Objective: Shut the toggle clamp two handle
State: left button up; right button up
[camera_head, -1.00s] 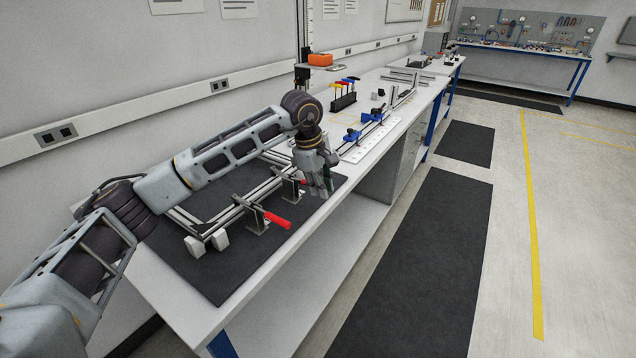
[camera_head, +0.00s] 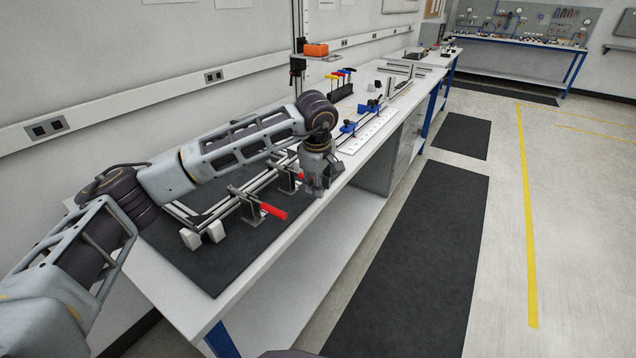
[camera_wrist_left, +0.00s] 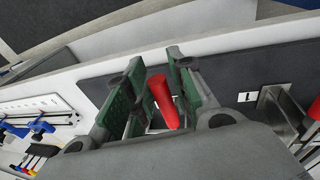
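Two toggle clamps are fixed along a metal frame (camera_head: 192,214) on a dark mat. The near clamp's red handle (camera_head: 273,211) sticks out toward the table's front edge. The far clamp's red handle (camera_head: 300,176) is mostly hidden by my left gripper (camera_head: 316,190), which points down at the table's front edge. In the left wrist view, one red handle (camera_wrist_left: 163,102) lies between the open green-padded fingers, with gaps beside it. The other red handle (camera_wrist_left: 314,110) shows at the right edge. Which is toggle clamp two is not readable. My right gripper is not in view.
The dark mat (camera_head: 214,275) lies on a long white workbench (camera_head: 185,312) against the wall. Beyond my gripper stand blue clamps (camera_head: 348,127) on a rail and a rack of coloured-handled tools (camera_head: 340,90). The floor to the right is clear.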

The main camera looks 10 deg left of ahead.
pick_arm(q)
jog(key=shift+o, duration=0.8)
jog(key=shift+r, duration=0.2)
jog(key=v, duration=1.1)
jog(key=shift+s+r, duration=0.15)
jog(key=shift+r, duration=0.15)
